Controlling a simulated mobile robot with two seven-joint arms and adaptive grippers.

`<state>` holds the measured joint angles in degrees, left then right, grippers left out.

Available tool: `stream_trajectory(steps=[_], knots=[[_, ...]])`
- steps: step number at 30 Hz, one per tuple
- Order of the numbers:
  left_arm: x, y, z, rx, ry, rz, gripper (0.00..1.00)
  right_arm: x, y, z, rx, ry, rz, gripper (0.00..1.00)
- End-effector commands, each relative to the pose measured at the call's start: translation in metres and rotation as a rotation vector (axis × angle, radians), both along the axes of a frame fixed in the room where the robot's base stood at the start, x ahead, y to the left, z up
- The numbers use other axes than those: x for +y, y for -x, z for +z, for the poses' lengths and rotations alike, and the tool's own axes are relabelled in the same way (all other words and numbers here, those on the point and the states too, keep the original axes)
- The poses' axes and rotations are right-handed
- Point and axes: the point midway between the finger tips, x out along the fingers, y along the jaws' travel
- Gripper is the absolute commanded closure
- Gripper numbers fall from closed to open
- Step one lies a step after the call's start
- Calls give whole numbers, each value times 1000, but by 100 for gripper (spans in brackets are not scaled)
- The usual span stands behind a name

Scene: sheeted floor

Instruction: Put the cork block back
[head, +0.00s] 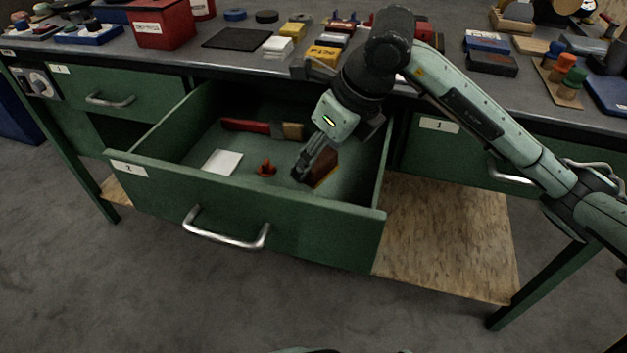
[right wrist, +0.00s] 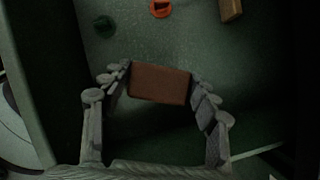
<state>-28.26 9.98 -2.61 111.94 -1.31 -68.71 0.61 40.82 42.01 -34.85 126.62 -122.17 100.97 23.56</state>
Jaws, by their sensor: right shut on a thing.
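The cork block (head: 325,169), a brown block, is inside the open green drawer (head: 245,215) marked 2, toward its right side. My right gripper (head: 308,172) reaches down into the drawer and is shut on the block. In the right wrist view the cork block (right wrist: 160,85) sits between the two fingers of my right gripper (right wrist: 161,92), one at each end. I cannot tell whether the block touches the drawer floor. My left gripper is not in view.
The drawer also holds a white square (head: 222,162), a small orange-red piece (head: 266,168) and a red-and-tan tool (head: 262,128). Its raised walls surround my gripper. The bench top (head: 345,65) behind is crowded. A wooden lower shelf (head: 445,240) lies to the right.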

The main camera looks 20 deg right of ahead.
Motion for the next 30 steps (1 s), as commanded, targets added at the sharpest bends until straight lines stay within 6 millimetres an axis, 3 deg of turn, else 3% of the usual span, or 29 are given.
stream_trajectory(steps=[14, 26, 27, 30], knots=[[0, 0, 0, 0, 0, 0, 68, 0, 0, -54, 1, 0, 0, 67], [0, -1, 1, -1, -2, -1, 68, 0, 0, -58, -2, 0, 1, 67], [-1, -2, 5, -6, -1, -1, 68, 0, 0, -57, -2, 1, 1, 37], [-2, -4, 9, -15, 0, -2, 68, 0, 0, -57, -2, 1, 1, 24]])
